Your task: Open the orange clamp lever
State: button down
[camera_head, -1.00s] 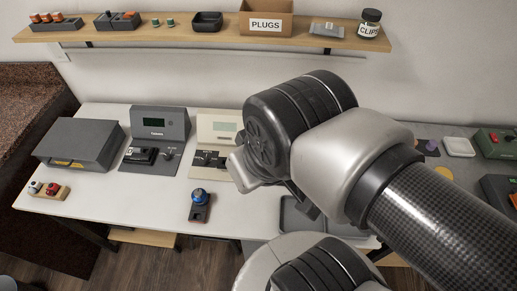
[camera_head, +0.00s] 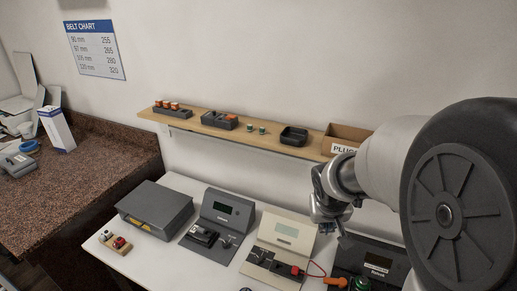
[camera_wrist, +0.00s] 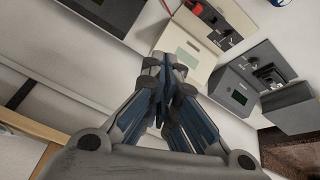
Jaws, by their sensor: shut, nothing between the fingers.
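My gripper (camera_head: 335,212) is in the air above the back of the white table, in front of the shelf, its fingers together and empty. The wrist view shows the closed fingers (camera_wrist: 168,62) pointing toward the beige device. The beige device (camera_head: 286,232) has a black front fixture with a small orange-red part (camera_head: 297,271); the wrist view also shows the device (camera_wrist: 187,48). A dark device (camera_head: 372,262) to its right has an orange-red part (camera_head: 336,282) at its front. I cannot tell which orange part is the clamp lever. My gripper touches neither.
A grey device (camera_head: 226,207) and a grey case (camera_head: 155,207) stand left on the table. The wooden shelf (camera_head: 195,128) holds small blocks, a black tray (camera_head: 294,136) and a plugs box (camera_head: 345,137). A granite counter (camera_head: 90,175) is at far left.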

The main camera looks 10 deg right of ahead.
jog(key=p, duration=0.2)
send_over(335, 281)
jog(key=w+a, duration=0.4)
notch_tip(335, 281, down, 9)
jog(key=d+f+m+y+p, duration=0.1)
jog(key=d+f+p, duration=0.1)
jog(key=f, duration=1.1)
jog(key=shift+w+d+f, duration=0.3)
jog(key=shift+d+f, duration=0.05)
jog(key=shift+d, duration=0.5)
jog(key=b+x, duration=0.1)
jog(key=x, duration=0.2)
jog(key=b+x, duration=0.1)
jog(key=x, duration=0.3)
jog(key=b+x, duration=0.2)
jog(key=x, duration=0.1)
jog(key=shift+s+a+f, duration=0.1)
jog(key=shift+s+f, duration=0.1)
jog(key=shift+f, duration=0.1)
jog(key=s+b, duration=0.1)
jog(key=b, duration=0.1)
jog(key=s+a+b, duration=0.1)
jog(key=b, duration=0.1)
jog(key=shift+s+b, duration=0.2)
jog(key=shift+b, duration=0.15)
jog(key=shift+s+a+r+b, duration=0.25)
jog(key=shift+s+b, duration=0.4)
jog(key=shift+b, duration=0.05)
